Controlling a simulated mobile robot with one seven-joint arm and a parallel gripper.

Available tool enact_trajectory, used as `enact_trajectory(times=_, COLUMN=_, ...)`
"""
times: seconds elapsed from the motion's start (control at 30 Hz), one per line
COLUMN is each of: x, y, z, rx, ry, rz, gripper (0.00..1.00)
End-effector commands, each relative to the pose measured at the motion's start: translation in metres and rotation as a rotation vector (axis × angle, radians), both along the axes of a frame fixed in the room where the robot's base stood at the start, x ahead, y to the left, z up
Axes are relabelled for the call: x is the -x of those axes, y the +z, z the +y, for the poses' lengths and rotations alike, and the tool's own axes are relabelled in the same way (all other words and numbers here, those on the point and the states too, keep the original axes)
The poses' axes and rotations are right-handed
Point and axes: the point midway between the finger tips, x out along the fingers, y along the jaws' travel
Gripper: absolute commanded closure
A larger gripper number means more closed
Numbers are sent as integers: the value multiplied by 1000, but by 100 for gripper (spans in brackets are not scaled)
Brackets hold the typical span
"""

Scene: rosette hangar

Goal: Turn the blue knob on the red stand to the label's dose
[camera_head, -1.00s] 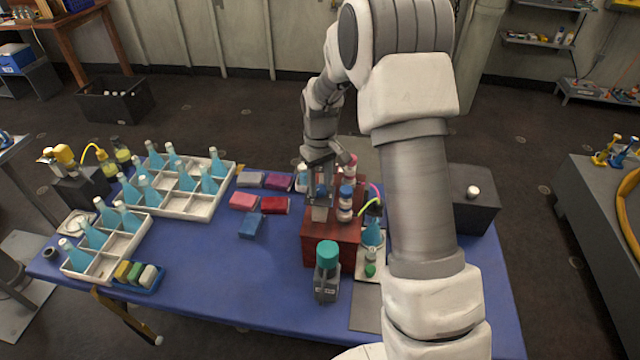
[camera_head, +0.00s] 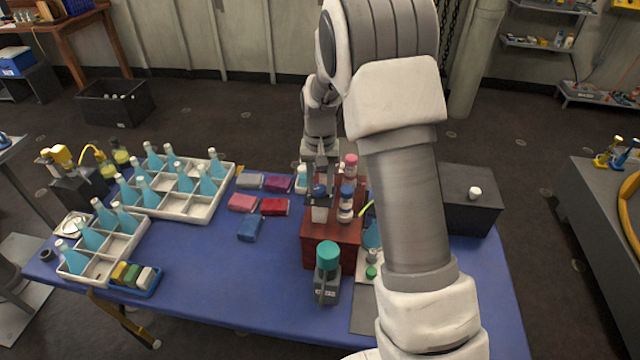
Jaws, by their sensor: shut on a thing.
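The red stand (camera_head: 322,238) is a dark red wooden block at the right of the blue table. It holds a few small containers. One is a pale container (camera_head: 319,214) with a blue knob (camera_head: 319,190) at its front left. My gripper (camera_head: 319,186) points down over this container, shut on the blue knob, its fingers partly hiding it. To its right stands a white-and-blue bottle (camera_head: 346,204) with a blue top. A pink-capped bottle (camera_head: 351,168) stands behind. Label writing and any dose mark are too small to read.
A teal-capped grey device (camera_head: 327,275) stands in front of the stand. White crates (camera_head: 190,208) with blue bottles fill the left. Coloured blocks (camera_head: 274,206) lie left of the stand. My arm hides much of the right side; the blue table (camera_head: 225,290) is clear at front centre.

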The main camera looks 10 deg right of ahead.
Motion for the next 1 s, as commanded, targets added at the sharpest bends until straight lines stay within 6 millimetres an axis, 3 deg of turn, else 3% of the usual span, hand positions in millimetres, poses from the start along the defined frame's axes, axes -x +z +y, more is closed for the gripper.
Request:
enact_trajectory(times=0.5, x=-1, y=1, z=0, rx=0, ry=-20, rz=-3, gripper=100)
enact_trajectory(times=0.53, x=-1, y=1, z=0, rx=0, ry=-20, rz=-3, gripper=55)
enact_trajectory(times=0.67, x=-1, y=1, z=0, rx=0, ry=-19, rz=-3, gripper=32)
enact_trajectory(times=1.0, x=0, y=3, z=0, rx=0, ry=-19, rz=-2, gripper=31)
